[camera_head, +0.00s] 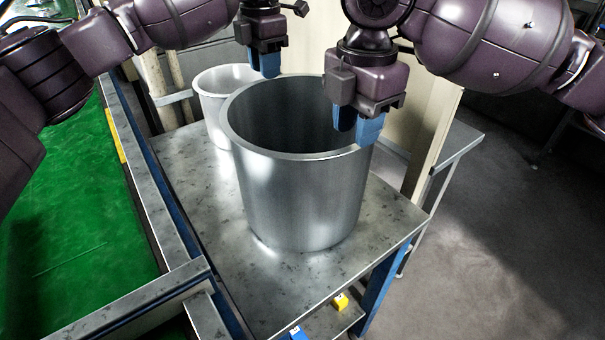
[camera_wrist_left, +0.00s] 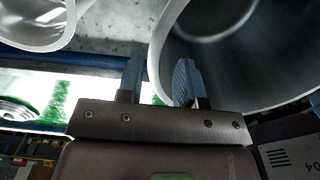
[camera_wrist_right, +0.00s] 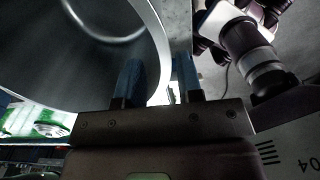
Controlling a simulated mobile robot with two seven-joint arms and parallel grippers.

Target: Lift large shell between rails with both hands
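The large silver shell (camera_head: 300,195) is an open, pot-like vessel standing upright on a metal table (camera_head: 255,270). My left gripper (camera_head: 268,68) is open at its far rim. In the left wrist view the fingers (camera_wrist_left: 160,82) are apart, one over the inside of the large shell (camera_wrist_left: 240,60) and one outside. My right gripper (camera_head: 357,127) is open at the right rim. In the right wrist view its fingers (camera_wrist_right: 158,80) stand on either side of the rim of the large shell (camera_wrist_right: 80,60). I cannot tell whether any finger touches the wall.
A smaller silver pot (camera_head: 212,84) stands close behind the large shell, to its left. A green surface (camera_head: 70,220) with a metal rail (camera_head: 160,215) runs along the left. Cream posts (camera_head: 428,130) stand behind. A yellow block (camera_head: 340,301) and blue block (camera_head: 297,333) sit low in front.

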